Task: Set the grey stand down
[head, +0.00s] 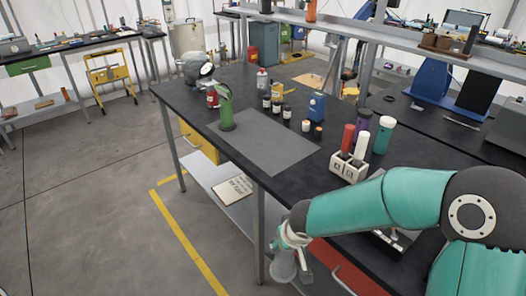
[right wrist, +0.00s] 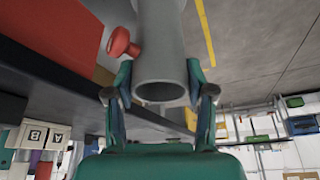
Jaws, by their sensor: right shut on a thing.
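The grey stand (head: 283,267) hangs beyond the near front edge of the table, over the floor side. In the right wrist view it is a grey tube (right wrist: 163,55) with an open end toward the camera and a red knob (right wrist: 122,42) on its side. My right gripper (head: 291,242) has its fingers on both sides of the tube, also in the right wrist view (right wrist: 161,92). The dark table (head: 185,97) carries a flat grey mat (head: 268,153). My left gripper is not in view.
A green holder (head: 226,108) stands on the mat's far left part. Small dark bottles (head: 276,104) and a blue box (head: 317,106) stand behind the mat. A white block holder (head: 348,168) with upright tubes is at its right. The mat's middle and near part are clear.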

